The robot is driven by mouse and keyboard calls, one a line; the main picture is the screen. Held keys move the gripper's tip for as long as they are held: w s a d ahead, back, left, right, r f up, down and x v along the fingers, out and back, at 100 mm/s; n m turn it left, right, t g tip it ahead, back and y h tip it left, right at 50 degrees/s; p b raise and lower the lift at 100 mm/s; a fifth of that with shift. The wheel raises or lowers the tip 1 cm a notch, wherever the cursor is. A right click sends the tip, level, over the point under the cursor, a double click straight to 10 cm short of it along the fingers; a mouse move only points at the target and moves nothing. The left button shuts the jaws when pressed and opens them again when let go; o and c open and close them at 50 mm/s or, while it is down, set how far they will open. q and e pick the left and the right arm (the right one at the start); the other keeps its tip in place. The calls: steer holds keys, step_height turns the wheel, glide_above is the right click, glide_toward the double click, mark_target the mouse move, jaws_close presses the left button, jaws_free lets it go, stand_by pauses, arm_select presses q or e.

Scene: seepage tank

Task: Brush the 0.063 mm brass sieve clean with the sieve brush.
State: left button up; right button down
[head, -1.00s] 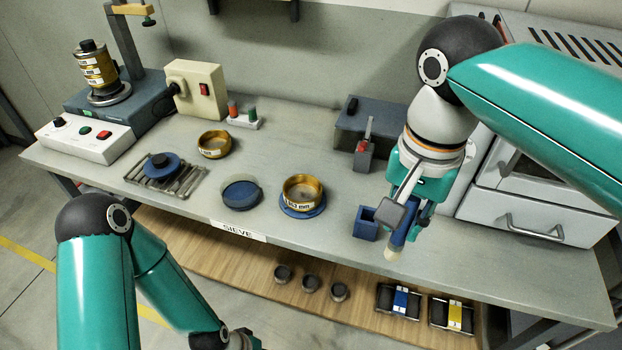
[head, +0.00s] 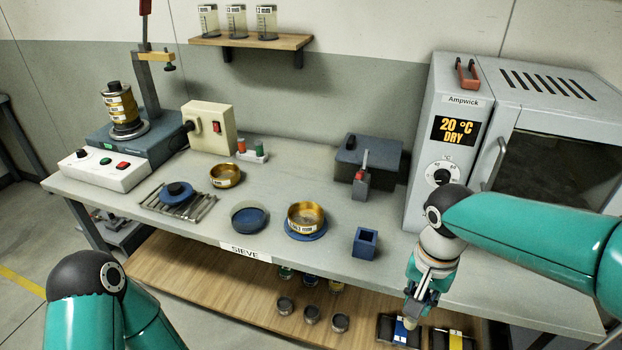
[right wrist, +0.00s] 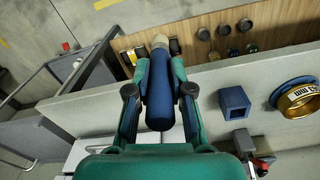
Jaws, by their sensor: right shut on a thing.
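The brass sieve (head: 306,217) with a white label, partly legible as "mm", sits on a blue ring (head: 300,235) near the front edge of the bench; it also shows at the right edge of the right wrist view (right wrist: 299,97). My right gripper (head: 418,303) is shut on the sieve brush, right of the sieve, over the bench's front edge. In the right wrist view the brush (right wrist: 159,100) has a blue handle between the fingers and pale bristles pointing away. The left gripper is out of view; only my left arm shows.
An empty blue square holder (head: 366,243) stands right of the sieve. A dark blue round pan (head: 249,217) and another brass sieve (head: 225,176) are to its left. The oven (head: 455,150) stands at the right. A wooden lower shelf (head: 190,270) holds small tins and boxes.

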steer(key=w+f+n, duration=0.2)
steer(key=f+n, duration=0.1)
steer(key=f, duration=0.4)
steer(key=w+d+f+n, duration=0.1)
steer(key=w+f+n, duration=0.2)
steer(key=f, duration=0.4)
steer(key=shift+f, duration=0.2)
steer(key=shift+w, duration=0.1)
